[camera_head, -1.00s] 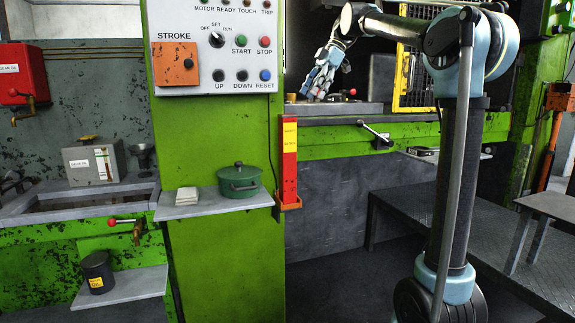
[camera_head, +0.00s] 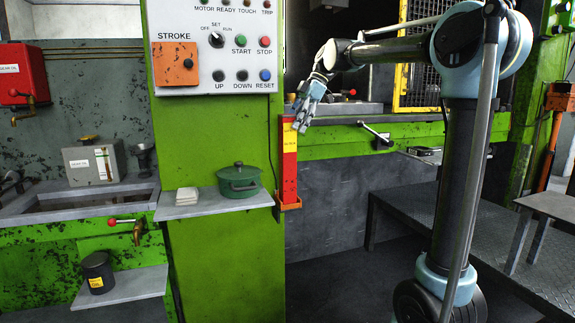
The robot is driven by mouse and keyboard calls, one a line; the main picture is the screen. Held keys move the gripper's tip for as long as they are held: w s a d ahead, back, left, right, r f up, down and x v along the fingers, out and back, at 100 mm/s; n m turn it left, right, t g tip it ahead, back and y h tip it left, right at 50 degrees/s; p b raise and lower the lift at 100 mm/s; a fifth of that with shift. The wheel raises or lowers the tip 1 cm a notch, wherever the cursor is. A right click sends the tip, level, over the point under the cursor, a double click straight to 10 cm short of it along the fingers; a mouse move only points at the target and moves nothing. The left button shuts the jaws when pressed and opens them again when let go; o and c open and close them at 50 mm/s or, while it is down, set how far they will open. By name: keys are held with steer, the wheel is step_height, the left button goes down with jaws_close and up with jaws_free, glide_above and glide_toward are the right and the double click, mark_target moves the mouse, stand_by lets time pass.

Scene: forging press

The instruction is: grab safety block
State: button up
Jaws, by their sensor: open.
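The safety block (camera_head: 289,172) is a tall red bar with a yellow label near its top. It stands upright in an orange holder (camera_head: 290,204) at the right edge of the green press column. My gripper (camera_head: 303,124) is open and points down, just to the right of the block's upper end and overlapping its edge in the picture. I cannot tell whether it touches the block. No object shows between its fingers.
A shelf (camera_head: 222,204) left of the block carries a green lidded pot (camera_head: 238,181) and a pale stack (camera_head: 188,196). A control panel (camera_head: 214,46) is above. A lever (camera_head: 372,133) sticks out of the green beam to the right. A yellow mesh guard (camera_head: 420,62) stands behind my arm.

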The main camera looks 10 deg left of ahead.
mark_target(290, 135)
steer(key=shift+x, duration=2.35)
steer(key=shift+d, duration=0.1)
steer(key=shift+c, duration=0.3)
jaws_close()
